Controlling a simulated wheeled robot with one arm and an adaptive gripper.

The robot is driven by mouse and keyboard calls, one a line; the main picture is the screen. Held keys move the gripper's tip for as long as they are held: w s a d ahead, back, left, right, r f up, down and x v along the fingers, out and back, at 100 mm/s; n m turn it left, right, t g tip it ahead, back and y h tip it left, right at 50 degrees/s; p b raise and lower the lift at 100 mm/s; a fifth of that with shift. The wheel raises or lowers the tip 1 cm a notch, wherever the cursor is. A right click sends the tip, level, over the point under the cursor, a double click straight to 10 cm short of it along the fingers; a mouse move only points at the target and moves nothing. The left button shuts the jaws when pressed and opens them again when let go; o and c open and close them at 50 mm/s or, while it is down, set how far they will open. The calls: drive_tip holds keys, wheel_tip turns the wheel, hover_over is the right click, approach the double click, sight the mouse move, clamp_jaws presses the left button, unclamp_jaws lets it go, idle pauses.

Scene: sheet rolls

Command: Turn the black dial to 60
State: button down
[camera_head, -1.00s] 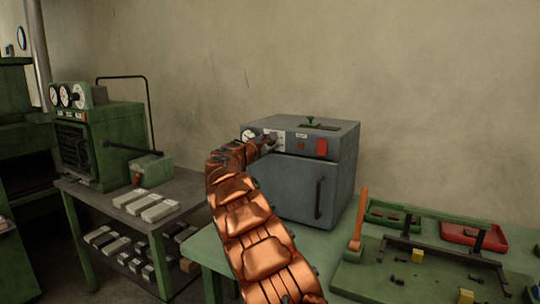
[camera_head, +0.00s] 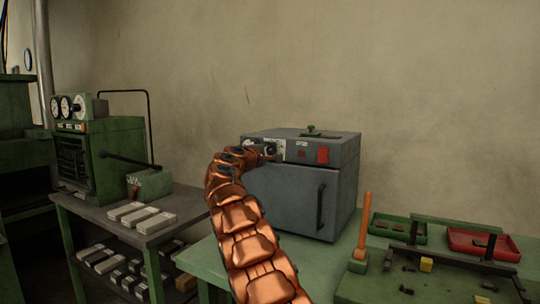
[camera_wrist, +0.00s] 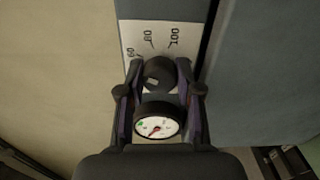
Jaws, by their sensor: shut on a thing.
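The black dial (camera_wrist: 160,75) sits on the control panel of a grey oven (camera_head: 291,193), in front of a pale scale plate (camera_wrist: 148,38) printed with 60, 80 and 100. My gripper (camera_wrist: 160,70) is shut on the dial, one finger on each side of it. A small light mark shows on the dial's face, but I cannot tell which number it points to. A round white gauge (camera_wrist: 157,127) with a red needle shows between the fingers, nearer the palm. In the head view my gripper (camera_head: 268,150) is at the panel's upper left and hides most of the dial.
A red switch (camera_head: 322,155) is right of the dial, above the oven door's handle (camera_head: 320,205). The green table (camera_head: 215,252) holds an upright orange handle (camera_head: 363,220) and a red tray (camera_head: 483,243). A bench with metal blocks (camera_head: 150,218) stands left.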

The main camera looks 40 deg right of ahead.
idle(0.3)
drive_tip(key=c, duration=0.8)
unclamp_jaws()
drive_tip(key=shift+o, duration=0.2)
drive_tip(key=shift+a, duration=0.1)
drive_tip(key=shift+v, duration=1.15)
drive_tip(key=v, duration=0.9)
drive_tip(key=shift+a, duration=0.25)
